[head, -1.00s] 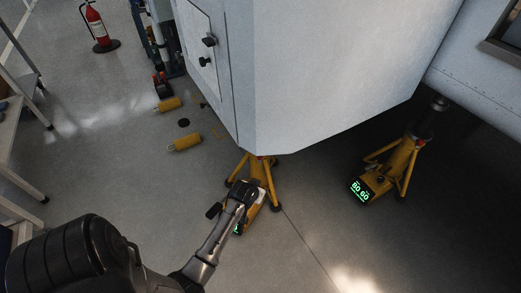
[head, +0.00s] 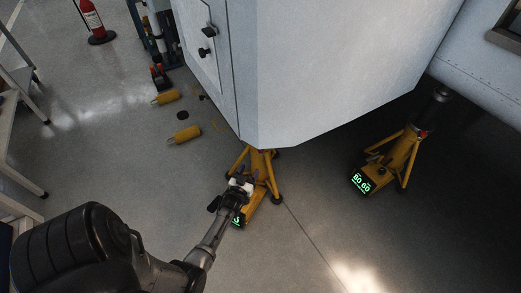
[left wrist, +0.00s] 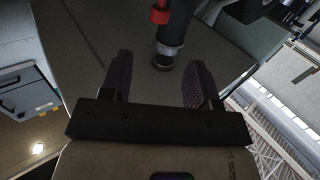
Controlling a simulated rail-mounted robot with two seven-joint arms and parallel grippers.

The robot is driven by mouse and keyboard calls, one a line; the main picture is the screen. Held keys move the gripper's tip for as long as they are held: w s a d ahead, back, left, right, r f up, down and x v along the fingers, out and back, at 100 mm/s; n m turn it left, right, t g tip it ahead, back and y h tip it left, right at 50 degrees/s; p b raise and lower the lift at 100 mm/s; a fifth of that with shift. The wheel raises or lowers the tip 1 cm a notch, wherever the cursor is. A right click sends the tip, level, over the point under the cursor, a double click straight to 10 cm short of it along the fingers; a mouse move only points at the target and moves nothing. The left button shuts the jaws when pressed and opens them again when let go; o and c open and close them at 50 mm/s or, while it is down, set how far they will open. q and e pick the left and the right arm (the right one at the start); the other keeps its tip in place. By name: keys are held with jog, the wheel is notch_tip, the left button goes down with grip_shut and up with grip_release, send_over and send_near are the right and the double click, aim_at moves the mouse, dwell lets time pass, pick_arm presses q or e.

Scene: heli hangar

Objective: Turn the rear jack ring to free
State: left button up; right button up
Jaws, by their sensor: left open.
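A yellow tripod jack (head: 262,165) stands under the pale hull, partly hidden behind my left gripper. Another yellow jack (head: 402,150) with a lit green display (head: 362,183) stands to the right, under the darker side. My left gripper (head: 238,183) is open, in front of and above the nearer jack's body. In the left wrist view the open fingers of my left gripper (left wrist: 160,85) point toward a dark post (left wrist: 172,35) with a silver collar (left wrist: 166,51) and a red part (left wrist: 160,15). The post's end lies between the fingers, apparently untouched. I cannot tell which part is the ring.
The pale hull (head: 330,70) overhangs the jacks. A shelf or cart (head: 20,130) stands at the left edge. The floor in the front middle is clear.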

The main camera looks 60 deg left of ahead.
pick_arm(q)
jog(key=b+x, duration=0.6)
jog(key=x, duration=0.6)
jog(key=shift+w+f, duration=0.1)
jog(key=shift+w, duration=0.05)
jog(key=shift+w+a+b, duration=0.35)
jog(key=shift+w+b, duration=0.05)
jog(key=shift+b, duration=0.05)
grip_shut()
